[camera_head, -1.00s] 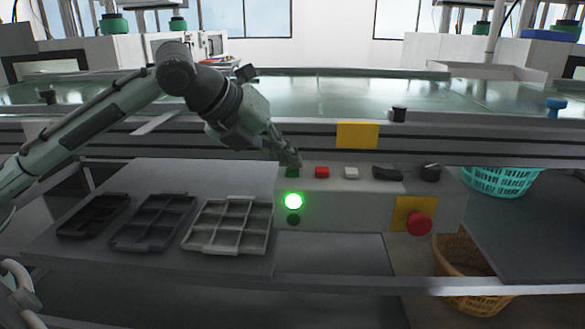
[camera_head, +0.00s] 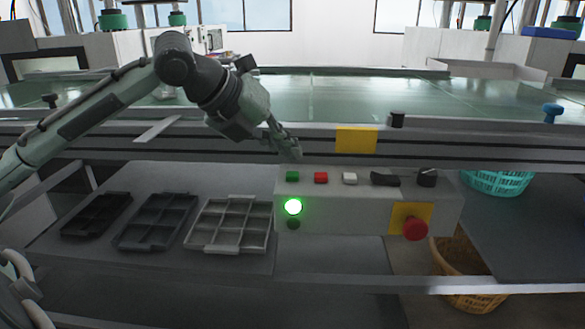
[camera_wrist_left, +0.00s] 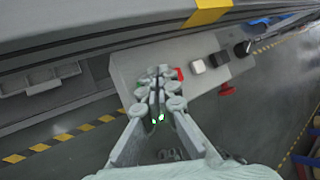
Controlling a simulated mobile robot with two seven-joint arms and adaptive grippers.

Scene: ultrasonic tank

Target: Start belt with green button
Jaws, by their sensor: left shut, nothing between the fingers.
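The control box (camera_head: 350,213) is mounted on the front of the belt table. The green button (camera_head: 292,177) is at the left end of its top, with a lit green lamp (camera_head: 293,207) below it on the front face. My left gripper (camera_head: 295,153) is shut and empty, its tips just above and behind the green button, apart from it. The belt (camera_head: 330,98) runs behind.
The red button (camera_head: 321,178), white button (camera_head: 349,178), black switch (camera_head: 385,180) and black knob (camera_head: 427,177) sit to the right on the box. A red emergency stop (camera_head: 415,229) is on its front. Trays (camera_head: 230,225) lie on the left shelf; baskets (camera_head: 497,183) stand right.

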